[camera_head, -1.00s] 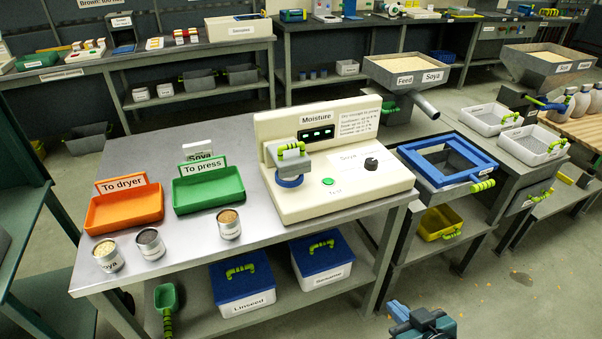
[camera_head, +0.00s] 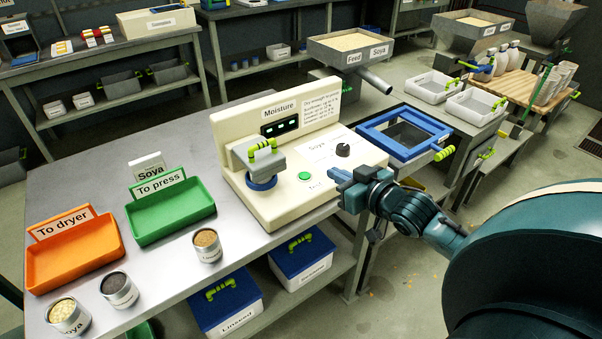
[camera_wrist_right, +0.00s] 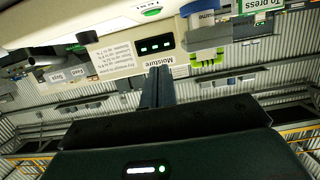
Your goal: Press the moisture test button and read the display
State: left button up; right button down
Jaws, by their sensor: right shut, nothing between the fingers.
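The cream moisture tester (camera_head: 285,205) stands on the metal table. Its green test button (camera_head: 305,176) is on the front deck. Its dark display (camera_head: 280,126) shows lit green marks too small to read. My right gripper (camera_head: 338,180) is shut and empty, over the tester's right front edge, to the right of the button and apart from it. In the right wrist view, which is upside down, the closed fingers (camera_wrist_right: 158,75) point towards the tester, with the display (camera_wrist_right: 155,45) and button (camera_wrist_right: 151,11) beyond them. My left gripper is out of view.
A grey clamp with a green handle (camera_head: 263,147) and blue ring stands left of the button. A black knob (camera_head: 343,150) is right of it. Orange (camera_head: 75,258) and green (camera_head: 170,215) trays and several sample cups are further left.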

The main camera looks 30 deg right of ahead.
jog(key=shift+s, duration=0.1)
send_over(311, 183)
jog(key=shift+s+f, duration=0.2)
jog(key=shift+f, duration=0.9)
jog(key=f, duration=0.2)
jog(key=shift+w+f, duration=0.3)
jog(key=shift+f, duration=0.9)
